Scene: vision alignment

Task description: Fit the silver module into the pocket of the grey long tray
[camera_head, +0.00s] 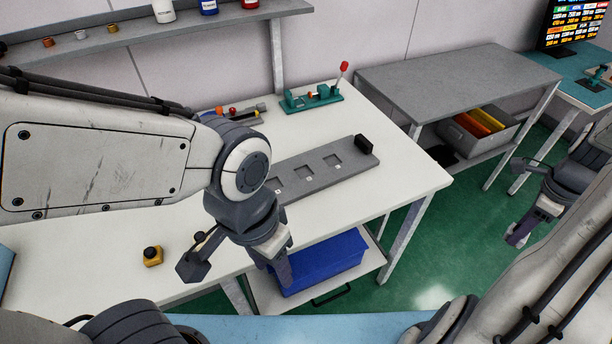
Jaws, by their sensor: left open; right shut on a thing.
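The grey long tray (345,177) lies on the white table, with several square pockets along its top and a black block (364,144) at its far right end. The visible pockets look empty; my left arm hides the tray's left end. My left gripper (236,272) is open and empty, fingers spread, in front of the tray near the table's front edge. My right gripper (519,237) is at the far right, away from the table and above the green floor. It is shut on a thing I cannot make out. I cannot clearly identify the silver module.
A yellow-based black button (152,256) stands at the table's front left; another is partly hidden behind my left gripper. A green fixture with a red-knobbed lever (314,96) stands at the back. A blue bin (325,262) sits below. A grey bench (455,80) is at right.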

